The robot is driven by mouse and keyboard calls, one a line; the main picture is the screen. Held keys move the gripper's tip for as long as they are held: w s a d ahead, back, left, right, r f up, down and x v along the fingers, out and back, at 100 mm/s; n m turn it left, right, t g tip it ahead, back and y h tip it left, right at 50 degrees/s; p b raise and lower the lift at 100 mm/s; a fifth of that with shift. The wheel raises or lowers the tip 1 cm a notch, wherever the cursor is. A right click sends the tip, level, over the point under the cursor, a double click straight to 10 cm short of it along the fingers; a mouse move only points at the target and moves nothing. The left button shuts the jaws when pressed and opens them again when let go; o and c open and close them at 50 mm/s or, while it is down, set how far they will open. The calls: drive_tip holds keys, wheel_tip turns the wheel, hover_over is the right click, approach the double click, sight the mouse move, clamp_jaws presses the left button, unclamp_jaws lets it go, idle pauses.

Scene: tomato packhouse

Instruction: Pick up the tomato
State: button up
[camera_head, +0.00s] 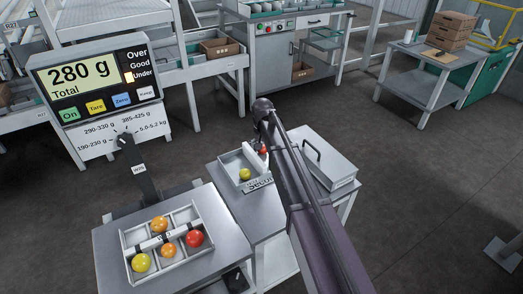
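A divided white tray (129,246) on the left bench holds several tomatoes: an orange one (160,224) at the back, a yellow one (140,262) at front left, another orange one (169,250) and a red one (194,238) at right. A second tray (229,164), with a partly readable label, holds a yellow tomato (245,174). A red tomato (263,150) shows beside my arm at that tray's right side, partly hidden. My arm reaches over this tray from the lower right. My gripper's fingers are not clearly visible; I cannot tell whether they touch the red tomato.
The scale display (95,83) reads 280 g, with a light beside "Under". A grey lidded box (327,160) stands right of my arm. Machines and benches line the back. A grey table (433,66) with brown boxes (451,31) is at back right. The floor at right is mostly clear.

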drive_tip(key=c, duration=0.8)
drive_tip(key=shift+c, duration=0.2)
drive_tip(key=shift+r, duration=0.1)
wheel_tip(320, 180, up, 10)
drive_tip(key=p, duration=1)
drive_tip(key=shift+s, duration=0.1)
idle(0.6)
